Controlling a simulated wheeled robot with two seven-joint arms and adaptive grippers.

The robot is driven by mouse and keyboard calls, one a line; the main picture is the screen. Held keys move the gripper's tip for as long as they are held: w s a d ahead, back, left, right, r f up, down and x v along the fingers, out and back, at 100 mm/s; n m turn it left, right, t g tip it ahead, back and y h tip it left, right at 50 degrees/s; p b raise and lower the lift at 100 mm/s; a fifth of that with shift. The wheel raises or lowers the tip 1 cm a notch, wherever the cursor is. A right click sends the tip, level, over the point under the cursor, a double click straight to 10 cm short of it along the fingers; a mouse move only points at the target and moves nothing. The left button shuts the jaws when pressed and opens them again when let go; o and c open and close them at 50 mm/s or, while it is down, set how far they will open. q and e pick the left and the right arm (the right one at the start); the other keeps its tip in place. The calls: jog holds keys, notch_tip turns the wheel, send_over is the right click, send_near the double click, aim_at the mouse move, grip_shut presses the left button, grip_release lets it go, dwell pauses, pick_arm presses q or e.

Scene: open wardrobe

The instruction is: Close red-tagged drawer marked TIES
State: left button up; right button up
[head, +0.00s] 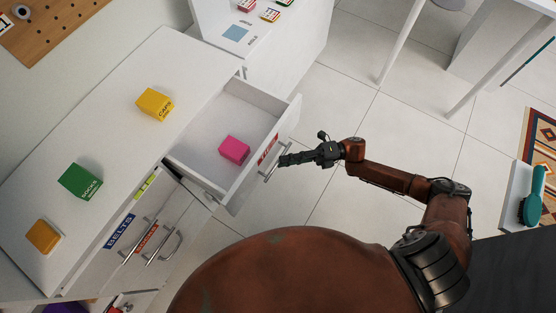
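The red-tagged drawer (212,129) is pulled out of the white cabinet. Its red label (268,148) is on the front panel, and the lettering is too small to read surely. A metal bar handle (271,172) sits on the front below the label. A pink box (234,150) lies inside the drawer. My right gripper (284,160) is in front of the drawer, its fingertips at or very near the handle. I cannot tell whether they touch it. The fingers overlap in this view, so their opening is unclear. My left gripper is not in view.
The white cabinet top (115,150) carries a yellow box (155,104), a green box (80,181) and an orange box (43,236). Another drawer front has a blue BELTS label (119,232). The tiled floor (340,110) beyond the drawer is clear.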

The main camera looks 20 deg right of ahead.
aim_at(278, 161)
jog(key=shift+w+a+r, duration=0.1)
jog(key=shift+a, duration=0.7)
jog(key=shift+w+a+r, duration=0.1)
jog(key=shift+a, duration=0.65)
jog(key=shift+c, duration=0.2)
grip_shut()
jog(key=shift+d, duration=0.15)
